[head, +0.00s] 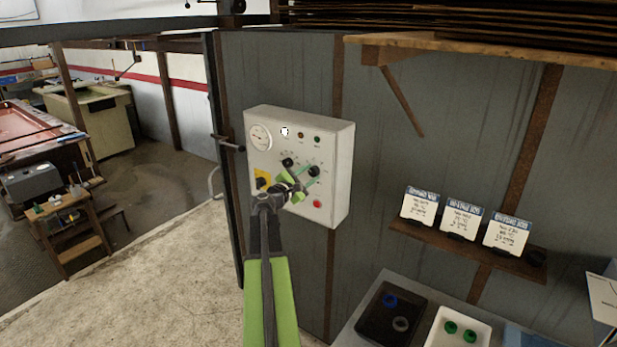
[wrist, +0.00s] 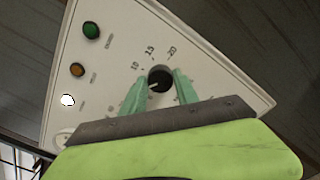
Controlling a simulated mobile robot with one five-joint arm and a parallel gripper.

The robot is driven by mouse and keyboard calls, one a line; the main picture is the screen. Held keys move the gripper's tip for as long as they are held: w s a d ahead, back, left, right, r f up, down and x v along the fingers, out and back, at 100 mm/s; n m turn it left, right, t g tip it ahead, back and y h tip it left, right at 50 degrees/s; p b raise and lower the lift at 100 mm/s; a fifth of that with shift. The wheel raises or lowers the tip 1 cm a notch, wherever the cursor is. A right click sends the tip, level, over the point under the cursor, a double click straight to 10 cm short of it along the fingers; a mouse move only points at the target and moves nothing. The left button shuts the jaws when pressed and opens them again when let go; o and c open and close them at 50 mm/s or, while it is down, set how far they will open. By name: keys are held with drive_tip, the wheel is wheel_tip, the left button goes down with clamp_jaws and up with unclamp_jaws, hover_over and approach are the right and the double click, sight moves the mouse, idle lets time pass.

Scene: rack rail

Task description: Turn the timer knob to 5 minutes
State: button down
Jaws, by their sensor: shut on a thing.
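The black timer knob (head: 313,171) is on the front of a white control box (head: 341,185) on the wall. In the wrist view the knob (wrist: 160,75) sits between the two green fingers of my gripper (wrist: 160,80), which is shut on it. The dial marks 10, 15 and 20 show around the knob's top and left; the left finger covers part of the scale. A small pale mark on the knob seems to point to the lower left, below the 10. In the head view my gripper (head: 309,176) reaches the knob from the lower left.
A second black knob (head: 288,162) is close by at upper left. The box also has a gauge (head: 259,138), a red button (head: 317,204), a yellow plate (head: 263,177) and indicator lamps. A shelf with cards (head: 460,248) and trays are at right.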

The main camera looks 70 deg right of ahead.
drive_tip(key=shift+w+d+r, duration=0.1)
drive_tip(key=shift+w, duration=0.15)
drive_tip(key=c, duration=1.4)
unclamp_jaws()
drive_tip(key=o, duration=0.5)
drive_tip(key=shift+w+d+f, duration=0.1)
drive_tip(key=shift+d+f, duration=0.05)
drive_tip(key=shift+f, duration=0.05)
drive_tip(key=shift+s, duration=0.2)
drive_tip(key=v, duration=1.7)
drive_tip(key=shift+a, duration=0.35)
